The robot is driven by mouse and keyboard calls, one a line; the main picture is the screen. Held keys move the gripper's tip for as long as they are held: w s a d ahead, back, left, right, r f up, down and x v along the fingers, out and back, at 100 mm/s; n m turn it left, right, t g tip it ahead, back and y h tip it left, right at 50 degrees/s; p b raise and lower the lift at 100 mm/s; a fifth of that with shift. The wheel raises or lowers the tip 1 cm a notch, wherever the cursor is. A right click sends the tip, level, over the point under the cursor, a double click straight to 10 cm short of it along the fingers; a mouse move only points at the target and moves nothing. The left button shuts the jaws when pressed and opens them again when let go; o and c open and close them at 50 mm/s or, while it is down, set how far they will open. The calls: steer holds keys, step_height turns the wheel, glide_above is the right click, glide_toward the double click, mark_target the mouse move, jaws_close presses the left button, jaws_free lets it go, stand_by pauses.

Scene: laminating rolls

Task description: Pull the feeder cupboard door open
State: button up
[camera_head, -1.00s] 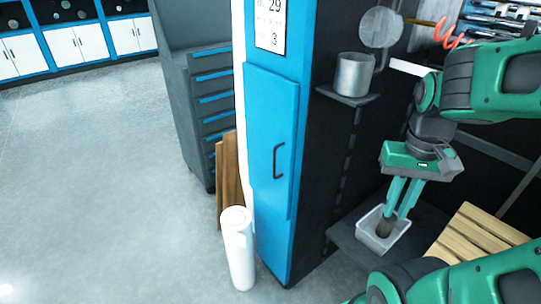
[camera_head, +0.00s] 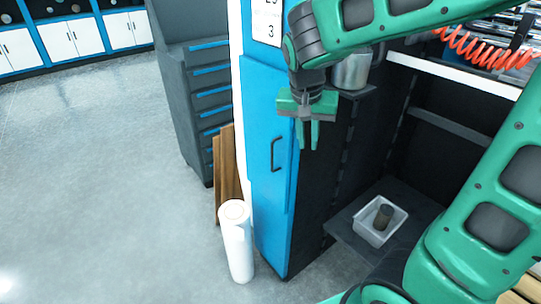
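The blue feeder cupboard door (camera_head: 262,190) is closed at the front of the tall cupboard in the head view. Its dark bar handle (camera_head: 275,154) stands upright near the door's right edge. My gripper (camera_head: 307,147) points down, just right of the handle in the picture. Its two green fingers are apart with nothing between them. I cannot tell how far the fingers are from the handle in depth. My gripper and wrist cover the door's upper right corner.
A white roll (camera_head: 237,245) stands on the floor just left of the door's foot. Brown boards (camera_head: 228,175) lean behind it by a grey drawer cabinet (camera_head: 176,105). A white bin (camera_head: 365,229) with a dark cylinder (camera_head: 383,217) sits on the lower right shelf. A metal cup (camera_head: 350,72) is behind my wrist.

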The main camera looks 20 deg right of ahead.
steer(key=w+a+t, duration=0.1)
steer(key=w+a, duration=0.4)
steer(key=a, duration=0.4)
glide_above(272, 169)
steer(key=f, duration=0.9)
steer(key=shift+w+d+f, duration=0.1)
steer(key=shift+w+f, duration=0.2)
steer(key=shift+f, duration=0.1)
jaws_close()
steer(key=shift+w+r, duration=0.1)
